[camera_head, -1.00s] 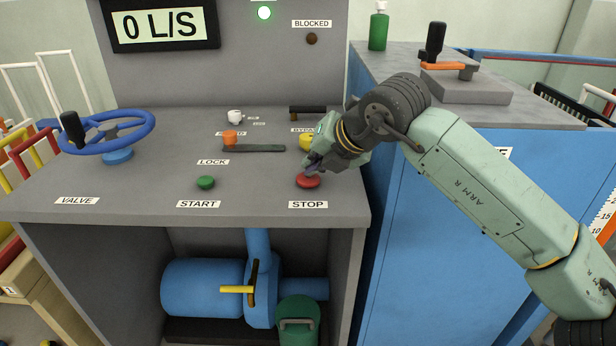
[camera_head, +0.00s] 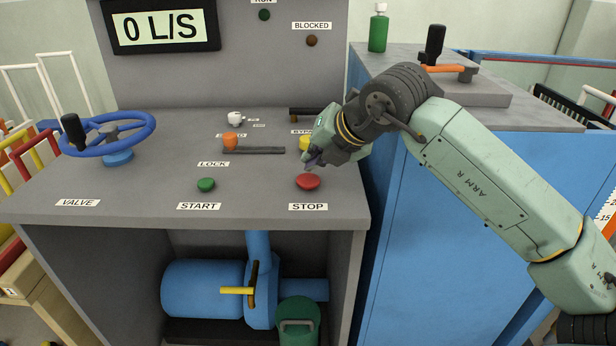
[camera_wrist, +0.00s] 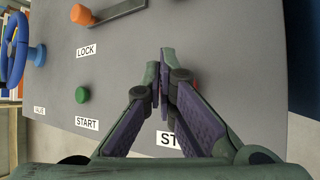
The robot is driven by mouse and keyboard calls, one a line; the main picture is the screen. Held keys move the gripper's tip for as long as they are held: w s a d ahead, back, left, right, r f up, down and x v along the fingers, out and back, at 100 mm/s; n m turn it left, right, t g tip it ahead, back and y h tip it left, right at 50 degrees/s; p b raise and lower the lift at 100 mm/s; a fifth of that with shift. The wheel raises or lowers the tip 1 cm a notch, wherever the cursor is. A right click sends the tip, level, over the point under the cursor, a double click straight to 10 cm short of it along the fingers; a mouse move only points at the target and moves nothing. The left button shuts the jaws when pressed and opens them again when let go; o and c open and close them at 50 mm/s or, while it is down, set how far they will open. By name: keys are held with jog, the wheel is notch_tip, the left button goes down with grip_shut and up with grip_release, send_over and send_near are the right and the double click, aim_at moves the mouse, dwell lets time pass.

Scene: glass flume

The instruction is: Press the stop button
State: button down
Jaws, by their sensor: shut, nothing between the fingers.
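The red stop button (camera_head: 308,182) sits on the grey console top, just behind the STOP label (camera_head: 308,207). My gripper (camera_head: 310,163) is just above and behind the button in the head view, with a small gap between the fingertips and the red cap. The RUN lamp (camera_head: 264,15) is dark green, unlit. The display (camera_head: 160,27) reads 0 L/S.
The green start button (camera_head: 206,184) is left of the stop button. An orange-knobbed lever (camera_head: 231,141), a yellow knob (camera_head: 305,143) and a black handle (camera_head: 308,111) stand behind. A blue valve wheel (camera_head: 137,131) is at the left. A blue cabinet (camera_head: 440,230) adjoins the console on the right.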

aim_at(312, 178)
notch_tip(312, 178, up, 6)
jog(key=p, duration=0.3)
dwell(0.3)
